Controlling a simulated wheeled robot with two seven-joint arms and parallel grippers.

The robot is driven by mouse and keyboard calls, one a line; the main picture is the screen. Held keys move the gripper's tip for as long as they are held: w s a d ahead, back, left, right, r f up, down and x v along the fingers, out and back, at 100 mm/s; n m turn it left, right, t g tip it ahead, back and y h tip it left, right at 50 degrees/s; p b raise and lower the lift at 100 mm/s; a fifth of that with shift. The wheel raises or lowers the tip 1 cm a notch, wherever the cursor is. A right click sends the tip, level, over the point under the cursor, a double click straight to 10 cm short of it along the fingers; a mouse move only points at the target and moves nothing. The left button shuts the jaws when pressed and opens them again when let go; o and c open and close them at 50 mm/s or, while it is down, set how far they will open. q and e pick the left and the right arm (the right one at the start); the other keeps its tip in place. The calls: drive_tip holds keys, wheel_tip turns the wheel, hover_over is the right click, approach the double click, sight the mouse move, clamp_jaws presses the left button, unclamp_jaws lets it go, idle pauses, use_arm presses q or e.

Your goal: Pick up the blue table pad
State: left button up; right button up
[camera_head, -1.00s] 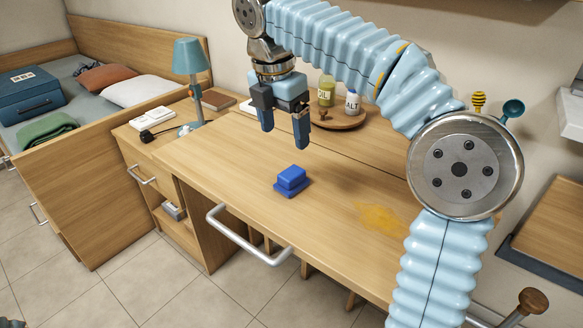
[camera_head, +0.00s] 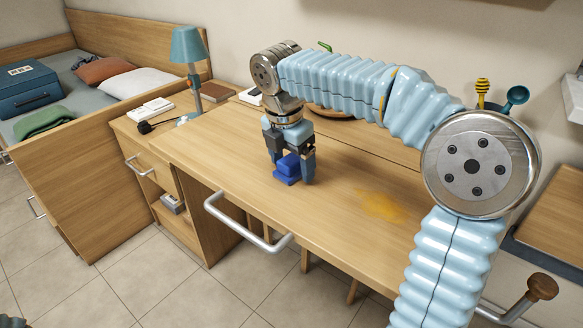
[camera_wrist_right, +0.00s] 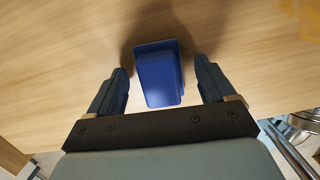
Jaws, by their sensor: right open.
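The blue table pad (camera_head: 288,168) lies on the wooden desk, a small block on a slightly wider base. My right gripper (camera_head: 292,172) is lowered over it, its fingers on either side of the pad. In the right wrist view the pad (camera_wrist_right: 159,78) sits between the two open fingers of the gripper (camera_wrist_right: 163,88), with a gap on each side. My left gripper is not in view.
A yellow-orange stain (camera_head: 382,205) marks the desk (camera_head: 335,225) right of the pad. A round tray (camera_head: 330,112) at the back is mostly hidden by my arm. A lamp (camera_head: 190,60) stands left. The desk front has a metal handle (camera_head: 245,228).

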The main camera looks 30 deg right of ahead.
sight(293, 157)
drive_tip(key=shift+c, duration=0.2)
drive_tip(key=c, duration=1.1)
drive_tip(key=shift+r, duration=0.15)
drive_tip(key=shift+r, duration=0.25)
wheel_tip(293, 157, up, 3)
drive_tip(key=shift+f+p, duration=0.1)
drive_tip(key=shift+p, duration=0.25)
drive_tip(key=s+d+r, duration=0.3)
drive_tip(key=s+r, duration=0.6)
drive_tip(key=s, duration=0.4)
drive_tip(key=shift+s+d+r, duration=0.25)
drive_tip(key=shift+s, duration=0.05)
